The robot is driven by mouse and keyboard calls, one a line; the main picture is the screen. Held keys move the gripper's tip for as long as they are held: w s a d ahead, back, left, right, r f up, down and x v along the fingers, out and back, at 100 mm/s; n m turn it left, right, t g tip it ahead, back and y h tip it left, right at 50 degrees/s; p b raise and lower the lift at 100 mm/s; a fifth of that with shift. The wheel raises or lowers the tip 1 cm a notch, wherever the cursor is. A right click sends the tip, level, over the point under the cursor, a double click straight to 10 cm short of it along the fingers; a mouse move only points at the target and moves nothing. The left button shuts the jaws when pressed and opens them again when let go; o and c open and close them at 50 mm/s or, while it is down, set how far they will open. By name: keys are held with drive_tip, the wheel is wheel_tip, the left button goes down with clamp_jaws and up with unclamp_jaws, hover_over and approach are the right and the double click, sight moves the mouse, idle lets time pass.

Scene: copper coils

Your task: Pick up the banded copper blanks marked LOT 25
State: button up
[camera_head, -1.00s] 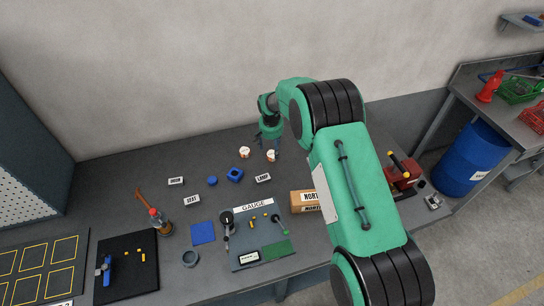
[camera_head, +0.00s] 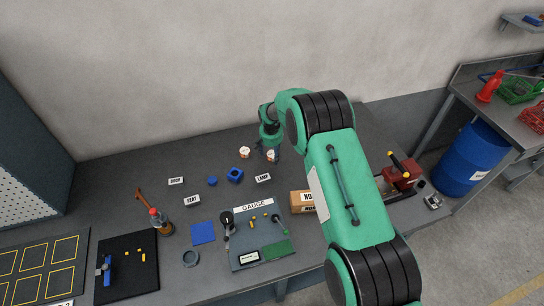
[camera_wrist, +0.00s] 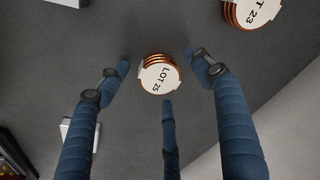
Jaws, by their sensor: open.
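The banded copper blanks marked LOT 25 (camera_wrist: 159,76) are a short upright stack with a white label on top, seen in the wrist view. My gripper (camera_wrist: 163,72) is open above it, with one finger to its left, one to its right and a third below it in the picture. The fingers look apart from the stack. In the head view my gripper (camera_head: 267,150) is low at the back of the bench; the LOT 25 stack (camera_head: 271,155) shows partly between its fingers. A similar stack marked LOT 23 (camera_wrist: 250,10) stands at upper right in the wrist view and shows in the head view (camera_head: 244,152).
Small cards, among them LAMP (camera_head: 263,178) and SEAT (camera_head: 192,201), stand on the dark bench. The wall is close behind.

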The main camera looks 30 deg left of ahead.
sight(272, 153)
idle(0.4)
drive_tip(key=c, duration=1.3)
drive_tip(key=shift+c, duration=0.2)
drive_tip(key=shift+r, duration=0.2)
drive_tip(key=shift+r, duration=0.5)
wheel_tip(272, 153, up, 2)
drive_tip(key=shift+r, duration=0.1)
drive_tip(key=s+d, duration=0.3)
drive_tip(key=s, duration=0.1)
drive_tip(key=s+d+r, duration=0.1)
drive_tip(key=s+d, duration=0.2)
drive_tip(key=s, duration=0.1)
drive_tip(key=s+d, duration=0.4)
drive_tip(key=shift+s+r+b, duration=0.15)
drive_tip(key=shift+r+b, duration=0.05)
drive_tip(key=shift+b, duration=0.1)
